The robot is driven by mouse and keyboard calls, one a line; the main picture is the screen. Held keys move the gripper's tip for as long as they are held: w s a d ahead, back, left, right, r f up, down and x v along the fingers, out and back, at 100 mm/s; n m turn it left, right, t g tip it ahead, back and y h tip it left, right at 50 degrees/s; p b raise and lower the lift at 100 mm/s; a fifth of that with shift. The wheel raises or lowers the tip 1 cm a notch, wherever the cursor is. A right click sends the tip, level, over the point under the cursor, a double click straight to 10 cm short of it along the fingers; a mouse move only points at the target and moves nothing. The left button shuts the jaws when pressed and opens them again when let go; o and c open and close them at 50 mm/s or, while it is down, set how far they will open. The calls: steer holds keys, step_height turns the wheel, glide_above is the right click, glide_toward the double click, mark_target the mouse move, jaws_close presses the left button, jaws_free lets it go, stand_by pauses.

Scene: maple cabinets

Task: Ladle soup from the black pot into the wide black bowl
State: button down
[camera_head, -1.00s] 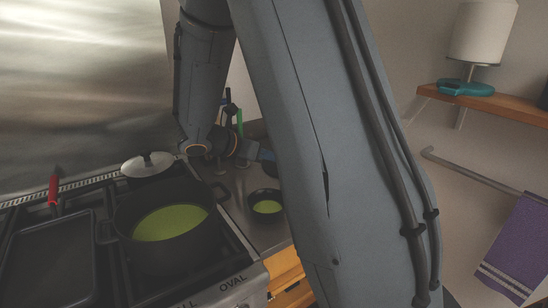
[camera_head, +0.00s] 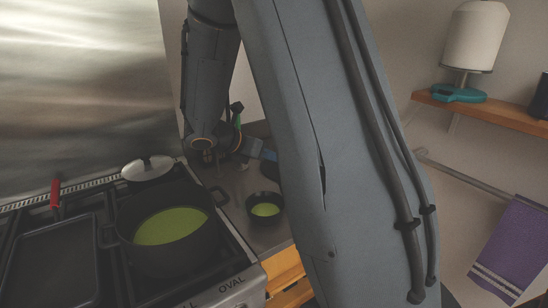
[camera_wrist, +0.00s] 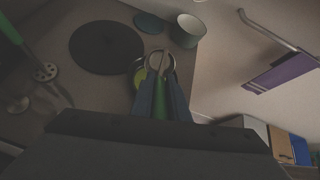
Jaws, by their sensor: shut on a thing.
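The black pot (camera_head: 205,243) stands on the stove with green soup (camera_head: 172,226) in it. The black bowl (camera_head: 264,220) sits on the counter right of the stove, also holding green soup. My gripper (camera_head: 268,154) is above the counter behind the bowl, partly hidden by my arm. In the wrist view my gripper (camera_wrist: 160,98) is shut on the green handle of the ladle (camera_wrist: 160,88). The ladle's round head overlaps the bowl (camera_wrist: 133,70) in that view. I cannot tell whether the ladle head holds soup or touches the bowl.
The wrist view shows a dark round plate (camera_wrist: 105,47), a pale cup (camera_wrist: 187,31) and a slotted utensil (camera_wrist: 45,72). A purple towel (camera_head: 512,247) hangs at right.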

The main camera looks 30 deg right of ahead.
steer(key=shift+w+d+r+y+p, duration=0.1)
steer(key=shift+d+r+y+p, duration=0.75)
steer(key=shift+p, duration=0.95)
steer(key=shift+d+r+y+p, duration=0.55)
steer(key=shift+d+p, duration=0.45)
steer(key=shift+p, duration=0.8)
steer(key=shift+d+r+y, duration=0.25)
steer(key=shift+d+y, duration=0.15)
steer(key=shift+d, duration=0.1)
steer(key=shift+d+r, duration=0.15)
steer(key=shift+d, duration=0.1)
steer(key=shift+d+r+y, duration=0.35)
steer(key=shift+d+y, duration=0.1)
steer(key=shift+y, duration=0.05)
steer(key=shift+w+d+r, duration=0.1)
steer(key=shift+d+r, duration=0.05)
steer(key=shift+d, duration=0.1)
steer(key=shift+w+d+r+g+y, duration=0.1)
steer(key=shift+d+r+g+y, duration=0.05)
steer(key=shift+d+r+y, duration=0.55)
steer(key=shift+d+r+g+y, duration=0.15)
steer(key=shift+d+r+y, duration=0.35)
steer(key=shift+d+y, duration=0.4)
steer(key=shift+d+r, duration=0.15)
steer(key=shift+d, duration=0.2)
steer(key=shift+d+r+y, duration=0.5)
steer(key=shift+d+y, duration=0.1)
stand_by(0.4)
